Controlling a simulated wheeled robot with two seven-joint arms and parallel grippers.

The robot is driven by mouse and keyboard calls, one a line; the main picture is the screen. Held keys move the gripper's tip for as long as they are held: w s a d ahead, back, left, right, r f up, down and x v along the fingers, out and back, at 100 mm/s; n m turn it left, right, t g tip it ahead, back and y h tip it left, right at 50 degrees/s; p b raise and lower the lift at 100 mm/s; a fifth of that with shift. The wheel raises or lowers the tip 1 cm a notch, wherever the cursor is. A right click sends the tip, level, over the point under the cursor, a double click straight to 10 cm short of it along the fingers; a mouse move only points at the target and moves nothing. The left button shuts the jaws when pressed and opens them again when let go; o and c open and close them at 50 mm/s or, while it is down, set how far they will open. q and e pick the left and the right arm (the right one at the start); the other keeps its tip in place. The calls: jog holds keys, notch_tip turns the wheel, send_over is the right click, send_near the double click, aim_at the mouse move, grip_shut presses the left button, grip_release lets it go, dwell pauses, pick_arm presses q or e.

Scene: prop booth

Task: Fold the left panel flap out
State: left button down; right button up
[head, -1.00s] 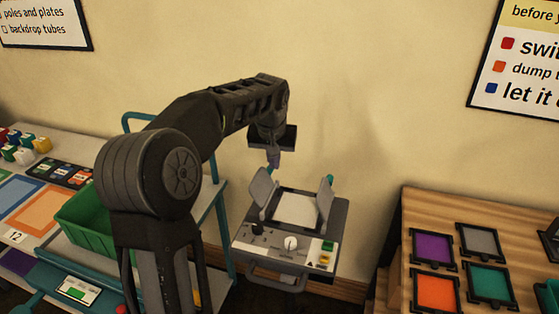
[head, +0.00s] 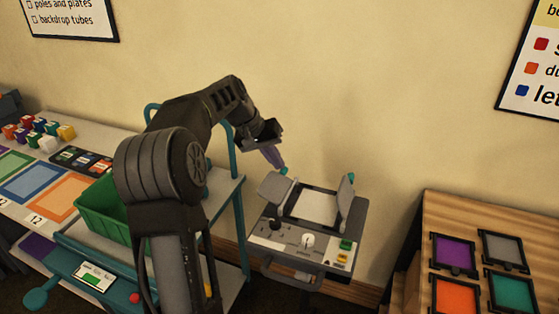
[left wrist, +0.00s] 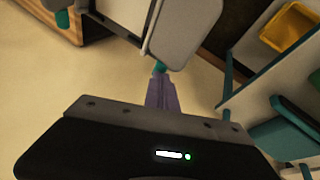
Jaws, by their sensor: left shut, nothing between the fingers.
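A grey panel unit (head: 262,240) stands against the wall, with a pale square panel (head: 316,207) on top and a flap at each side. Its left flap (head: 274,189) leans outward to the left and has a teal tab (head: 284,170) on its upper edge. The left flap also shows in the left wrist view (left wrist: 188,32). The right flap (head: 345,204) stands nearly upright. My left gripper (head: 281,166) is shut and empty, its purple fingertips beside the left flap's tab; whether they touch it I cannot tell. My right gripper is out of view.
A teal-framed cart with a green bin (head: 100,212) stands left of the unit, partly behind my left arm. A wooden table (head: 415,275) with coloured framed tiles stands to the right. A gap separates the table from the unit.

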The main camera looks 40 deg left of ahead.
pick_arm(q)
jog(key=shift+f, duration=0.15)
dwell(0.5)
jog(key=shift+w+d+f+b, duration=0.2)
jog(key=shift+d+b, duration=0.15)
jog(key=shift+d, duration=0.3)
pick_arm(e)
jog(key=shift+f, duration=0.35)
